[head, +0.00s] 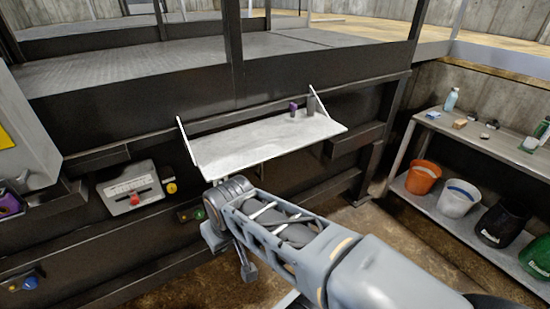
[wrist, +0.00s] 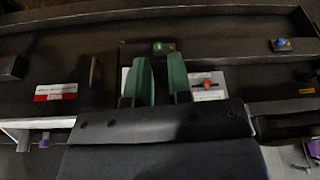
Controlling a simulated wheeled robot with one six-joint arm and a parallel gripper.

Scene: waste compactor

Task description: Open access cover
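My gripper (wrist: 158,80) shows in the wrist view with two green fingers apart and nothing visible between them. The fingers overlap a light panel with a red knob (wrist: 207,85); I cannot tell if they touch it. A dark flat panel (wrist: 70,65) with a red-and-white label (wrist: 55,92) is left of the fingers, with a narrow upright bar near its right edge. No part is clearly marked as the access cover. In the head view, my arm reaches toward the machine front below the white shelf, and the fingers are not distinguishable.
The white shelf (head: 265,142) juts from the machine on two struts, holding a purple item (head: 293,109) and a grey one (head: 311,105). A grey control box (head: 130,190) with a red knob is left. A rack (head: 475,135) with several buckets stands right.

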